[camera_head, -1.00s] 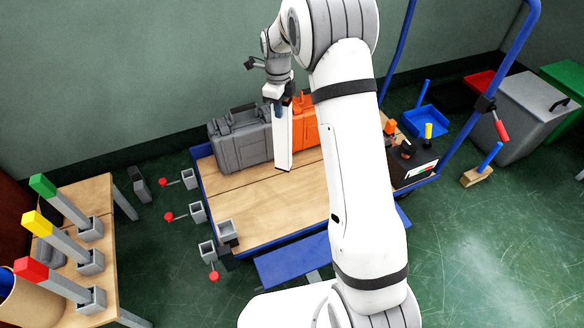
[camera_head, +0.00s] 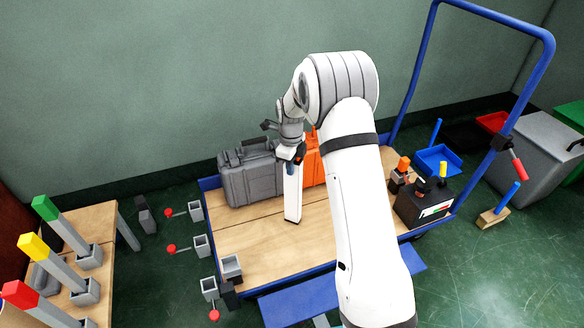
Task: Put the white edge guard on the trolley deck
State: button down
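The white edge guard (camera_head: 292,195) hangs upright and long below my gripper (camera_head: 291,160), which is shut on its top end. It is over the wooden trolley deck (camera_head: 255,238), in front of the cases. Its lower end is close to the deck; I cannot tell whether it touches. The deck has a blue frame and a tall blue handle (camera_head: 409,70) at the right. My arm hides part of the deck's middle and right.
A grey case (camera_head: 250,178) and an orange case (camera_head: 313,165) stand at the deck's back. A black box (camera_head: 422,205) is at its right end. Grey post sockets (camera_head: 202,246) line its left side. A bench (camera_head: 75,245) holds colour-tipped posts.

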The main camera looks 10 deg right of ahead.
jog(key=shift+f, duration=0.1)
jog(key=c, duration=1.6)
grip_release()
notch_tip(320, 180, up, 12)
jog(key=p, duration=0.4)
jog(key=s+d+r+n, duration=0.1)
jog(key=s+r+n, duration=0.45)
jog(key=s, duration=0.35)
jog(key=s+d+r+n, duration=0.1)
jog(key=s+r+n, duration=0.3)
jog(key=s+n, duration=0.75)
jog(key=s, duration=0.2)
jog(key=s+d+n, duration=0.1)
jog(key=s+n, duration=0.3)
jog(key=s, duration=0.2)
jog(key=s+n+t, duration=0.1)
jog(key=s+n, duration=0.2)
jog(key=s, duration=0.3)
jog(key=shift+s+d+f+n, duration=0.15)
jog(key=shift+f+n, duration=0.1)
jog(key=shift+n, duration=0.15)
